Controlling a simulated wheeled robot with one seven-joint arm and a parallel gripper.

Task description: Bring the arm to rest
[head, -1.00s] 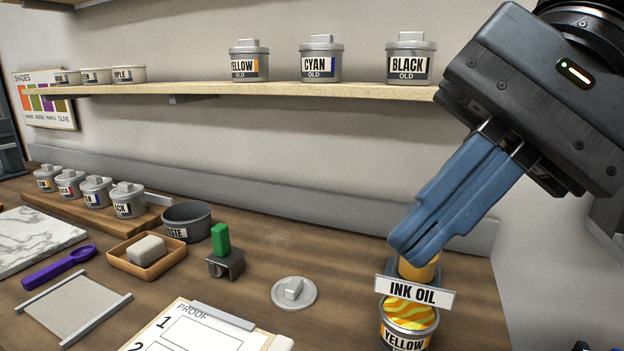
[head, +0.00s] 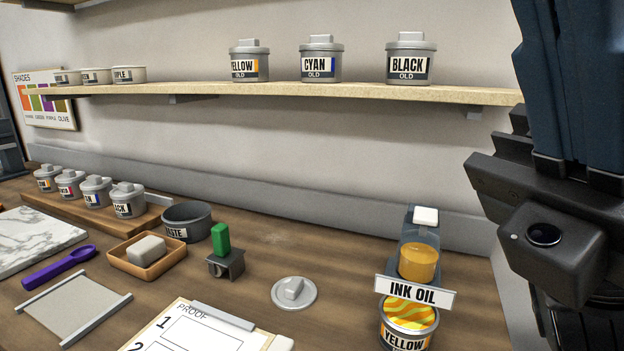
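My gripper (head: 572,80) is at the right edge of the head view, raised and close to the camera. Its dark blue fingers point up and their tips run out of the picture, so I cannot tell whether they are open or shut. I see nothing held in the part that shows. My dark wrist housing (head: 550,235) is below the fingers. The gripper is apart from the counter and to the right of the ink oil dispenser (head: 418,262).
An open yellow ink tin (head: 405,338) stands at the ink oil sign (head: 415,292). A loose lid (head: 294,292) lies on the counter (head: 330,260). Lidded old-ink tins, including black (head: 410,62), stand on the shelf (head: 300,91). A waste tub (head: 187,222) stands further left.

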